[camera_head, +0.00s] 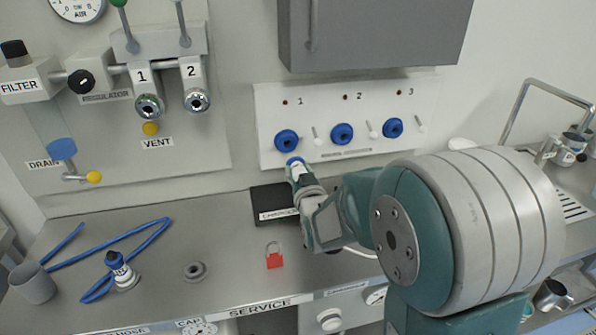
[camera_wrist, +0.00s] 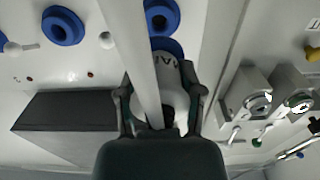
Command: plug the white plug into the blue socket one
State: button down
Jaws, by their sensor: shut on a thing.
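Blue socket one (camera_head: 286,140) is the leftmost of three on the white wall panel, under the number 1. It also shows in the wrist view (camera_wrist: 161,14) at the top. The white plug (camera_head: 299,173) has a blue front end and is in my gripper (camera_head: 304,184). In the head view the blue end is just below and slightly right of socket one. In the wrist view the plug (camera_wrist: 174,92) is between my two fingers (camera_wrist: 163,100), its blue end close below the socket in the picture. I cannot tell whether they touch. A pale bar-like strip hides part of the plug.
Blue sockets two (camera_head: 342,134) and three (camera_head: 393,128) are to the right, with white pegs (camera_head: 317,136) between sockets. A grey cabinet (camera_head: 370,35) overhangs the panel. Below are a black box (camera_head: 265,207), a red padlock (camera_head: 274,260), and a blue hose (camera_head: 120,245) on the counter.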

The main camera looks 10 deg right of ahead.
aim_at(291, 151)
jog(key=shift+w, duration=2.8)
jog(key=shift+w+r, duration=0.1)
jog(key=shift+w, duration=1.55)
jog(key=shift+c, duration=0.8)
grip_release()
jog(key=shift+s, duration=0.15)
jog(key=s, duration=1.1)
jog(key=shift+s, duration=0.35)
